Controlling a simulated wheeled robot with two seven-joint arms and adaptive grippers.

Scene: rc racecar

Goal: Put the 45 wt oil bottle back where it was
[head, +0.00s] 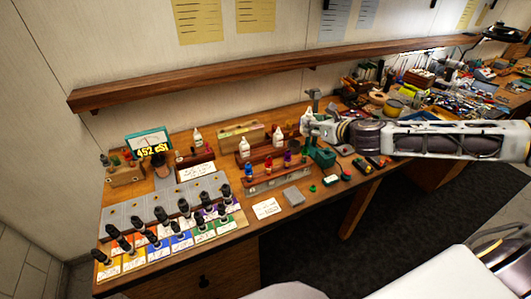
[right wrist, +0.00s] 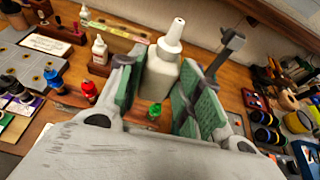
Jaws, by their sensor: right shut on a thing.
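My right gripper (head: 309,127) reaches in from the right over the back of the workbench. It is shut on a white bottle with a pointed nozzle (head: 306,115). In the right wrist view the bottle (right wrist: 162,76) stands nearly upright between the green finger pads, above the bench. Its label is not readable, so I cannot tell its oil weight. Similar white bottles stand to the left: one at the back (head: 197,138) and two in wooden holders (head: 244,149) (head: 278,137). My left gripper is not in view.
A wooden rack with small red, blue and purple bottles (head: 275,177) stands in front of the holders. Dark shock absorbers stand on coloured cards (head: 160,249) at front left. Tools crowd the right; a shelf (head: 250,72) runs above.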

